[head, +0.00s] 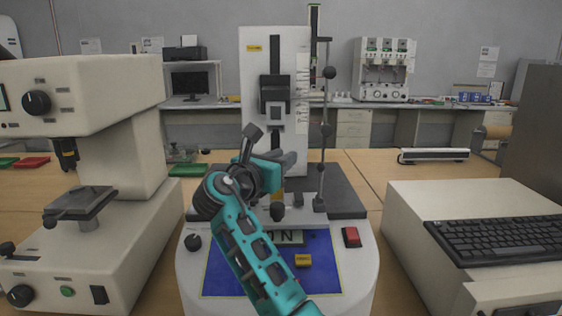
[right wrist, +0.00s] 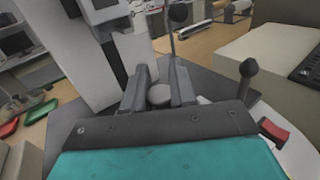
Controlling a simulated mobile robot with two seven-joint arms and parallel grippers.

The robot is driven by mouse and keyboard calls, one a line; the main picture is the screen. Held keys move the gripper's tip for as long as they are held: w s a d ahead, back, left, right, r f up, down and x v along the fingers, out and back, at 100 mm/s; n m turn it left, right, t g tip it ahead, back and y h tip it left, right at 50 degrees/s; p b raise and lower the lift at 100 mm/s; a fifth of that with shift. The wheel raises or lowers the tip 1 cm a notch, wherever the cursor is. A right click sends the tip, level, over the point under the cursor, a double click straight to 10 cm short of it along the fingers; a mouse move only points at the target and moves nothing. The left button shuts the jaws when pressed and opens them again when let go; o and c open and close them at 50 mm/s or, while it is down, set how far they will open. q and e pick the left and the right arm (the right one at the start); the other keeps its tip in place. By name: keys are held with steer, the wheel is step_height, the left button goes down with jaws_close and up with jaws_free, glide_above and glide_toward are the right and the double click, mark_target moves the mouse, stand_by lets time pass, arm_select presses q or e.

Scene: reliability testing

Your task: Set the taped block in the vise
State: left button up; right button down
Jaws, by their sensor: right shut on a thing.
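My right gripper (head: 272,160) is in front of the tall white test stand's column (head: 262,100), above its base. In the right wrist view its two dark fingers (right wrist: 160,82) stand on either side of a rounded grey piece (right wrist: 160,96), and the gripper is shut on it. I cannot tell what this piece belongs to. I cannot make out the vise; my arm hides part of the base. My left gripper is not in view.
A red switch (head: 351,237) and black knobs are on the base. A cream tester (head: 80,100) stands close on the left. A cream console with a black keyboard (head: 485,240) is on the right. A thin rod (head: 324,130) rises beside the column. Wooden table shows between them.

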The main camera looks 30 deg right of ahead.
steer(key=c, duration=0.9)
jaws_free()
steer(key=p+v, duration=0.1)
steer(key=v, duration=1.1)
steer(key=shift+r, duration=0.15)
steer(key=shift+r, duration=0.1)
